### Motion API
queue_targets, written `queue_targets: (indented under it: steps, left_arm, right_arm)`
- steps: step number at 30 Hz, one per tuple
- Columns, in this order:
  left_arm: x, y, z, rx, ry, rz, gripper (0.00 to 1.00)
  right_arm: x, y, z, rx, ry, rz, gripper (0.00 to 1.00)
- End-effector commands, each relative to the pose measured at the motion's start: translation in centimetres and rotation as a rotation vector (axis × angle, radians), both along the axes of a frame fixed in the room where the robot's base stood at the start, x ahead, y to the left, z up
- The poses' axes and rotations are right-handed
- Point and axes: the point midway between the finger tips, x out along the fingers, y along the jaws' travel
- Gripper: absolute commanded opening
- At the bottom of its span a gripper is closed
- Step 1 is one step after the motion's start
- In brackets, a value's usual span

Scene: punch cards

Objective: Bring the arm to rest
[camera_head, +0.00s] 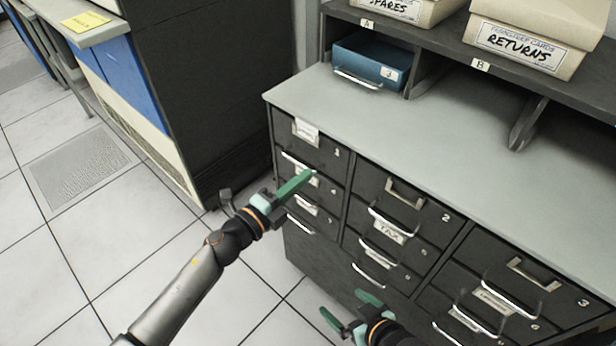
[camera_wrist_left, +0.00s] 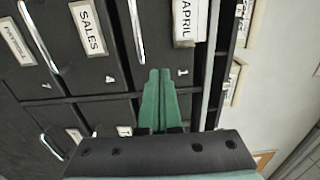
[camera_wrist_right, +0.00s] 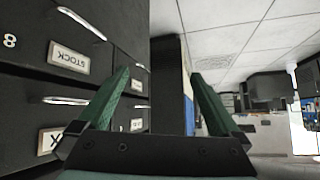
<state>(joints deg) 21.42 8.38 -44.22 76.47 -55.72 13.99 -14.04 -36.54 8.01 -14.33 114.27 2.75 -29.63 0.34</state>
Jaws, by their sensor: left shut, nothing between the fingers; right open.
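My left gripper (camera_head: 303,178) has green fingers that are shut and empty. It is in front of the left column of the dark drawer cabinet (camera_head: 345,275), near the drawer marked 1 (camera_head: 317,150). In the left wrist view the shut fingers (camera_wrist_left: 157,85) point at the drawer fronts, close to the label APRIL (camera_wrist_left: 184,20). I cannot tell whether they touch. My right gripper (camera_head: 350,311) is low, in front of the cabinet's lower drawers, and open. In the right wrist view its spread fingers (camera_wrist_right: 160,95) have nothing between them, with drawer fronts to the left.
The grey cabinet top (camera_head: 420,120) is clear below a shelf with a blue tray (camera_head: 372,60) and a RETURNS box (camera_head: 520,45). A dark machine (camera_head: 215,80) stands at the back left. Tiled floor (camera_head: 100,230) is open at left. Drawer handles (camera_head: 375,280) stick out.

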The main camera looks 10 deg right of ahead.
Motion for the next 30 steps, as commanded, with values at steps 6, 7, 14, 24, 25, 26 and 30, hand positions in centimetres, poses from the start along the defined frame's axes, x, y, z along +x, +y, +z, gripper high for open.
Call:
queue_targets:
  steps: [6, 7, 14, 24, 25, 26, 30]
  left_arm:
    - [-3.2, 4.3, -0.2, 0.005, 0.004, 0.002, 0.00]
    - [-3.5, 4.8, -0.2, 0.005, 0.003, 0.001, 0.00]
    - [-5.1, 6.8, -0.2, 0.003, 0.003, 0.000, 0.00]
    - [-5.7, 8.4, 0.6, -0.123, 0.145, 0.101, 0.00]
    - [-5.9, 9.0, 0.7, -0.167, 0.199, 0.140, 0.00]
    - [-6.1, 9.7, 0.7, -0.217, 0.259, 0.183, 0.00]
    - [-8.1, 14.4, -0.7, -0.480, 0.603, 0.441, 0.00]
  right_arm:
    - [-0.4, -0.5, 0.2, -0.007, 0.006, -0.008, 1.00]
    - [-0.3, -0.6, 0.2, -0.008, 0.004, -0.010, 1.00]
    - [-0.1, -0.7, 0.4, -0.008, -0.005, -0.013, 1.00]
    - [0.2, -0.8, 2.2, -0.008, -0.012, -0.015, 1.00]
    - [0.2, -0.8, 2.7, -0.009, -0.014, -0.016, 1.00]
    - [0.3, -0.9, 3.2, -0.010, -0.017, -0.018, 1.00]
    - [0.4, -1.7, 5.9, -0.019, -0.030, -0.031, 1.00]
